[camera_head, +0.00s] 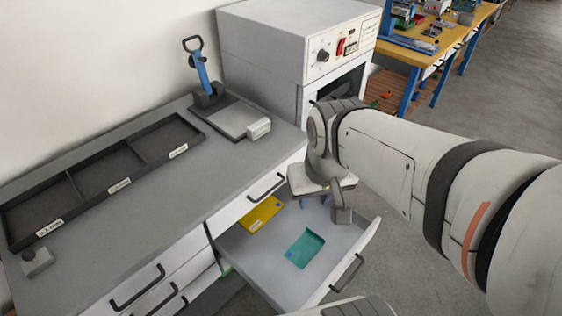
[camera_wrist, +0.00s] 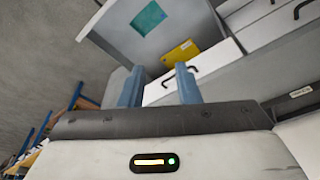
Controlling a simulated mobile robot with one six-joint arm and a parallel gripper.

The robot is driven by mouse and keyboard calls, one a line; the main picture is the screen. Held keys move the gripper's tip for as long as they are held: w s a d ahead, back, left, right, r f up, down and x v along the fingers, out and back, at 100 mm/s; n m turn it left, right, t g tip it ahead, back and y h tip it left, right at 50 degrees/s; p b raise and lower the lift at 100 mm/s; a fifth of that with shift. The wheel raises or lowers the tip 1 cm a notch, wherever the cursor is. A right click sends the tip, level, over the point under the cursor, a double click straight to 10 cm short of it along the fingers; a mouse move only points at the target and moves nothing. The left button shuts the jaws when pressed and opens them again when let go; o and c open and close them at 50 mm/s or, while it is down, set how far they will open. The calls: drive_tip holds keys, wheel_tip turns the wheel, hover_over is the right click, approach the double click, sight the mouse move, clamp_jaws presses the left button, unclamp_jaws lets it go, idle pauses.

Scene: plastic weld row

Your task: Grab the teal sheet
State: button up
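The teal sheet (camera_head: 304,249) lies flat inside the open drawer, toward its front right, in the head view. It also shows in the wrist view (camera_wrist: 148,18) near the top. My gripper (camera_wrist: 158,84) shows two blue fingers set apart with nothing between them. In the head view my gripper (camera_head: 325,198) is above the drawer, partly hidden by my wrist, and apart from the sheet. The open drawer (camera_head: 250,268) is pulled out from under the grey counter.
A yellow sheet (camera_head: 260,215) lies at the back of the same drawer. The counter (camera_head: 130,220) holds a divided dark tray (camera_head: 120,187) and a blue-handled press (camera_head: 204,82). A white oven-like machine (camera_head: 290,50) stands behind. A workbench (camera_head: 440,45) is at the far right.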

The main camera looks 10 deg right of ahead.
drive_tip(key=w+d+f+m+g+b, duration=0.1)
drive_tip(key=w+d+f+m+b, duration=0.1)
drive_tip(key=w+f+m+b, duration=0.45)
drive_tip(key=w+d+f+m+b, duration=0.2)
drive_tip(key=w+f+m+b, duration=0.2)
drive_tip(key=f+m+b, duration=0.6)
drive_tip(key=m+g+b, duration=0.2)
drive_tip(key=m+b, duration=0.6)
drive_tip(key=m, duration=0.4)
approach(304, 248)
drive_tip(key=w+d+r, duration=0.1)
drive_tip(key=w+d, duration=0.2)
drive_tip(key=w, duration=0.1)
drive_tip(key=shift+w+d+f, duration=0.15)
drive_tip(key=shift+d+f, duration=0.05)
drive_tip(key=shift+f, duration=0.75)
drive_tip(key=f+b, duration=0.1)
drive_tip(key=f, duration=0.1)
drive_tip(key=f+b, duration=0.2)
drive_tip(key=f, duration=0.1)
drive_tip(key=shift+d+f, duration=0.25)
drive_tip(key=shift+f, duration=0.05)
drive_tip(key=shift+r, duration=0.1)
drive_tip(key=shift+c, duration=0.3)
clamp_jaws()
